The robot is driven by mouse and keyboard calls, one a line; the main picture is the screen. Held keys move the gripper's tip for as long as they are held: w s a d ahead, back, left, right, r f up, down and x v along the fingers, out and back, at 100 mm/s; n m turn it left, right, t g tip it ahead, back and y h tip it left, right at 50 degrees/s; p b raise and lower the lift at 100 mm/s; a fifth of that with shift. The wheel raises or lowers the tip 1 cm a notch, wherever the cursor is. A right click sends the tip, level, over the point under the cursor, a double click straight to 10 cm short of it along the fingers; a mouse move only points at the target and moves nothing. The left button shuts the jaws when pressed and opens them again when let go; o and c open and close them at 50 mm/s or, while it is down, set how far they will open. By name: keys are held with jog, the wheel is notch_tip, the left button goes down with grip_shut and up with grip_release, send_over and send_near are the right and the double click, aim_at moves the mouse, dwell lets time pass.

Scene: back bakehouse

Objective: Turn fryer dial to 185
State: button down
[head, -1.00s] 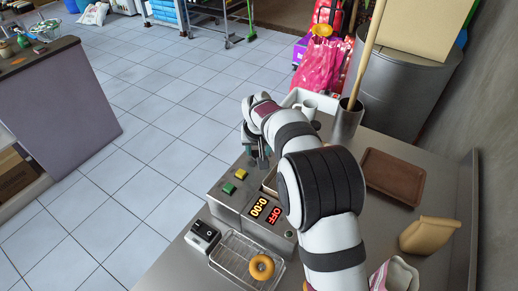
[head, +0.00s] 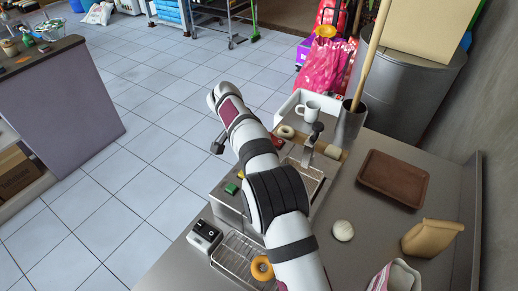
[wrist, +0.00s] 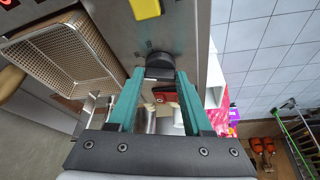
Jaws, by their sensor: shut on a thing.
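In the wrist view a yellow button (wrist: 145,8) sits on the fryer's steel panel (wrist: 125,28). The black dial (wrist: 160,62) is on that panel near its edge. My gripper (wrist: 160,76) has its teal fingers on both sides of the dial and is shut on it. Marks by the dial are too small to read. In the head view my gripper (head: 218,143) is small and dark beyond the fryer, partly hidden.
A brown tray (head: 392,178) and dough ball (head: 342,231) lie right.

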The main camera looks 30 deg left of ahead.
jog(key=shift+a+m+h, duration=0.1)
jog(key=shift+m+h, duration=0.3)
jog(key=shift+m, duration=0.8)
jog(key=shift+g, duration=0.3)
jog(key=shift+c, duration=1.6)
grip_release()
jog(key=shift+r, duration=0.1)
jog(key=shift+s+a+r, duration=0.1)
jog(key=shift+s+r, duration=0.05)
jog(key=shift+r, duration=0.3)
jog(key=s+a, duration=0.6)
jog(key=s, duration=0.4)
jog(key=shift+a, duration=0.25)
